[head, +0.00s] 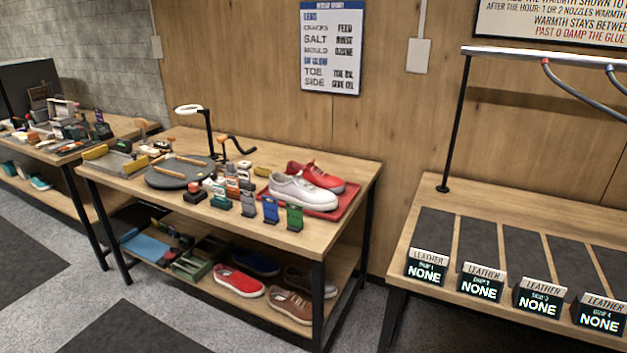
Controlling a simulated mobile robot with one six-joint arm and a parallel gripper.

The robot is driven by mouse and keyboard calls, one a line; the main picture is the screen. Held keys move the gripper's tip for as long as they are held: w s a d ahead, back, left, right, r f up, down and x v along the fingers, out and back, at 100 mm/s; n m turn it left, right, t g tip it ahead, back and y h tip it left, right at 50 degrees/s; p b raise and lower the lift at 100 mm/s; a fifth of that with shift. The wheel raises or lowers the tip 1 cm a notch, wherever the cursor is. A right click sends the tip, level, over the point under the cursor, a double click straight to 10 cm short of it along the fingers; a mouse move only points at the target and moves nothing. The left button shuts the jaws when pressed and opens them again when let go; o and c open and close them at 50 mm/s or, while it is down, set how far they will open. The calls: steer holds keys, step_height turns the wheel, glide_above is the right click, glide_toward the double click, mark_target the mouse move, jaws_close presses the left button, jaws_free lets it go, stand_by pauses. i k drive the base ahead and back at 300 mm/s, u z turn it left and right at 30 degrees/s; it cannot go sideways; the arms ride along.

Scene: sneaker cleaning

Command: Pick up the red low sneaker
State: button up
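A red sneaker (318,174) with a white sole and pale laces stands on the red tray (344,205) at the right end of the middle table. A white low sneaker (303,194) stands in front of it and hides part of its near side. A second red shoe (237,281) with a white sole, apparently without laces, sits on the lower shelf of the same table. My gripper is not in view.
The middle table (160,190) also holds a dark round turntable (178,177), a ring lamp (190,109) and several bottles and small stands in front of the tray. Blue, grey and brown shoes share the lower shelf. Grey floor is open in front.

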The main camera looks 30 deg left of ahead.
mark_target(315, 175)
steer(key=u, duration=0.15)
steer(key=k, duration=0.65)
steer(key=u, duration=0.55)
steer(key=k, duration=0.7)
steer(key=u, duration=0.75)
steer(key=i, duration=1.05)
steer(key=u, duration=0.75)
steer(key=i, duration=2.55)
steer(key=z, duration=0.15)
